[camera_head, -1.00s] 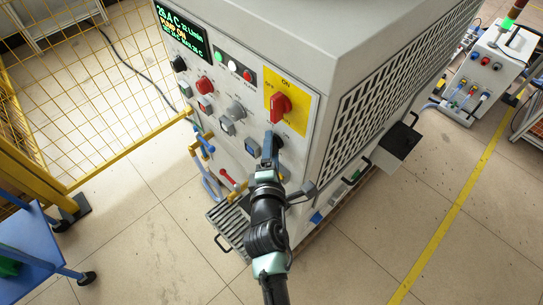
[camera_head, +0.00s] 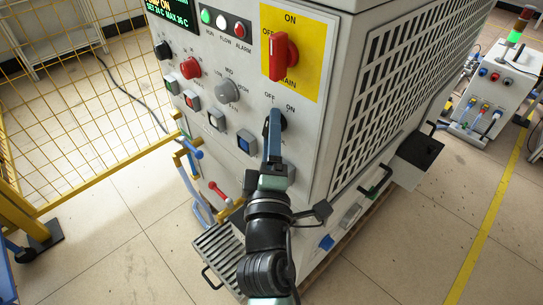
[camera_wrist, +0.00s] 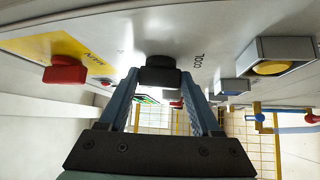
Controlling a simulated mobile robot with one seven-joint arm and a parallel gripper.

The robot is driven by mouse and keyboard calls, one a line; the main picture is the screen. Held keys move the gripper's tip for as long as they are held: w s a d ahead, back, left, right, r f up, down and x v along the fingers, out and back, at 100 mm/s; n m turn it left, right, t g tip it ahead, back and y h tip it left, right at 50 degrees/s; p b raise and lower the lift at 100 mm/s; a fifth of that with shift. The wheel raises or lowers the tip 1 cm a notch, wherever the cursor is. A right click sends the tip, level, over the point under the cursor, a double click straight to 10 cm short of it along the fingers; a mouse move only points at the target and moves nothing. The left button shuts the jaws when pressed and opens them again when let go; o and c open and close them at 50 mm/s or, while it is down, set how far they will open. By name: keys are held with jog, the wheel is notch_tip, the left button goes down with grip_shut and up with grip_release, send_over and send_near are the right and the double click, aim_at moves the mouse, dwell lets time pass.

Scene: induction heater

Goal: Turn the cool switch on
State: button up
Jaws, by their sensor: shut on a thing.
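The cool switch is a black knob (camera_head: 283,121) on the white front panel, below the OFF and ON marks and under the yellow main-switch plate. In the wrist view, the knob (camera_wrist: 160,74) sits between my two fingertips, beside the word COOL. My gripper (camera_head: 274,116) is shut on the knob, its blue fingers reaching up to it from below. The fingers hide part of the knob in the head view, so I cannot tell which mark it points to.
The red main switch (camera_head: 283,57) is just above, on its yellow plate. A grey fan knob (camera_head: 228,89) and a blue square button (camera_head: 246,144) lie left of my fingers. A slatted tray (camera_head: 222,250) juts out low in front. A yellow mesh fence (camera_head: 75,110) stands left.

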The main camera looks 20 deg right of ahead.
jog(key=shift+f+m+t+h+b, duration=0.65)
jog(key=shift+m+b, duration=0.45)
jog(key=shift+b, duration=2.65)
jog(key=shift+r+m+h+b, duration=0.35)
jog(key=shift+r+m+b, duration=0.15)
jog(key=shift+b, duration=0.95)
jog(key=o, duration=1.4)
jog(key=shift+b+v, duration=1.65)
jog(key=shift+v, duration=4.85)
jog(key=shift+w+f, duration=0.1)
